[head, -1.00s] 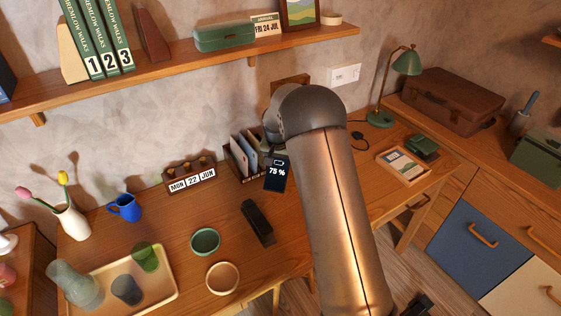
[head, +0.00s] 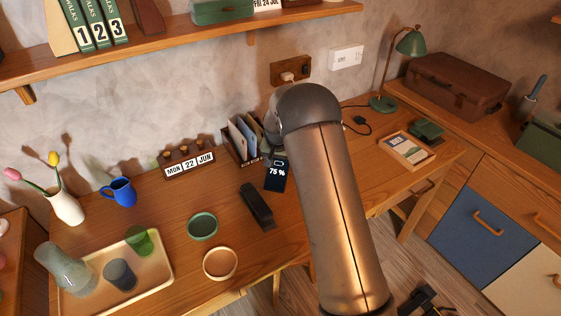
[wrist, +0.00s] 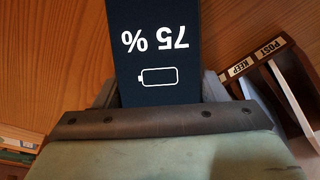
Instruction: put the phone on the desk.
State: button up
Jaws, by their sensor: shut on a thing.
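The dark phone (head: 276,176) shows "75 %" on its lit screen. My gripper (wrist: 160,92) is shut on it, with a finger on each side in the wrist view, where the phone (wrist: 157,45) appears upside down. In the head view my arm hides most of the gripper. The phone is over the wooden desk (head: 155,218), just in front of the letter rack (head: 232,150). I cannot tell whether it touches the desktop.
A black stand (head: 257,205), a green bowl (head: 203,227) and a pale round dish (head: 220,264) are nearby. A date block (head: 190,165), blue mug (head: 120,192) and tray (head: 165,285) with cups are left. A lamp (head: 383,103) and notebook tray (head: 407,151) are right.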

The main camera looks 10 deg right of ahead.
jog(key=o, duration=1.3)
jog(key=shift+c, duration=0.2)
jog(key=shift+r, duration=0.1)
jog(key=b+v, duration=0.1)
jog(key=v, duration=1.6)
jog(key=shift+r, duration=0.15)
jog(key=s+n+g+y, duration=0.1)
jog(key=s+n, duration=0.4)
jog(key=s, duration=3.3)
jog(key=shift+s+d+r+g+p, duration=0.15)
jog(key=shift+s+d+g+p, duration=0.2)
jog(key=shift+g, duration=0.25)
